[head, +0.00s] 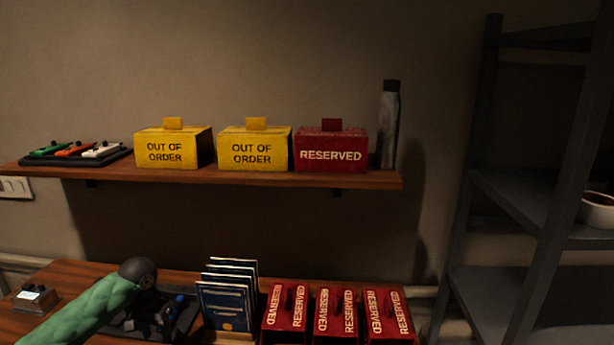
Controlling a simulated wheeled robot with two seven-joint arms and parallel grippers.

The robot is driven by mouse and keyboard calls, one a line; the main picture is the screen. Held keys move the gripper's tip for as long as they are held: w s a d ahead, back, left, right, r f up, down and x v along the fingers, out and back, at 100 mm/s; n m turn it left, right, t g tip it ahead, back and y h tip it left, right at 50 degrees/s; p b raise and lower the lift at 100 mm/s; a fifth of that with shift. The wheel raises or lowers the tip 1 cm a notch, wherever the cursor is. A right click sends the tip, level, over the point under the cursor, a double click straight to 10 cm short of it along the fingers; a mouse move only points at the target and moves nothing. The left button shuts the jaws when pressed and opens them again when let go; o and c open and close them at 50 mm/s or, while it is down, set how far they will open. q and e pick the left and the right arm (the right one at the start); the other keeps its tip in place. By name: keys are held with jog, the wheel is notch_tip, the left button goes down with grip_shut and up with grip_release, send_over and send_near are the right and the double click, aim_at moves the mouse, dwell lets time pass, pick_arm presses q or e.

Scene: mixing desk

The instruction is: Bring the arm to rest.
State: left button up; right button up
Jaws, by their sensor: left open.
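My left arm, green with a dark round joint, reaches in from the lower left over the desk (85,271). My left gripper (172,308) is a dark shape just beyond that joint, open, low over a black tray (188,325). The dark parts blend together, so I cannot tell whether the gripper touches the tray. Something blue shows beside it. I see nothing held. My right gripper is not in view.
Blue booklets (226,305) stand in a rack right of the tray, then several red RESERVED blocks (335,312). A small box (35,299) sits at left. Above hangs a wooden shelf (250,177) with yellow and red signs. A dark rack (510,200) stands at right.

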pick_arm(q)
jog(key=s+d+f+m+t+h, duration=0.2)
jog(key=s+d+f, duration=1)
jog(key=s+d, duration=0.4)
jog(key=s+d+n+t+y, duration=0.1)
jog(key=s+d+n+y, duration=0.15)
jog(key=s, duration=1.75)
jog(key=s+d+f+b+x, duration=0.1)
jog(key=s+x, duration=0.2)
jog(key=x, duration=1.1)
jog(key=s+d+f+b+x, duration=0.1)
jog(key=s+x, duration=0.2)
jog(key=x, duration=1.1)
jog(key=s+f, duration=0.4)
jog(key=f, duration=0.7)
jog(key=s+f+g, duration=0.1)
jog(key=s+f, duration=0.3)
jog(key=f, duration=0.7)
jog(key=shift+d+f+m+h+b, duration=0.3)
jog(key=shift+f+m+h+b, duration=0.05)
jog(key=shift+m, duration=0.1)
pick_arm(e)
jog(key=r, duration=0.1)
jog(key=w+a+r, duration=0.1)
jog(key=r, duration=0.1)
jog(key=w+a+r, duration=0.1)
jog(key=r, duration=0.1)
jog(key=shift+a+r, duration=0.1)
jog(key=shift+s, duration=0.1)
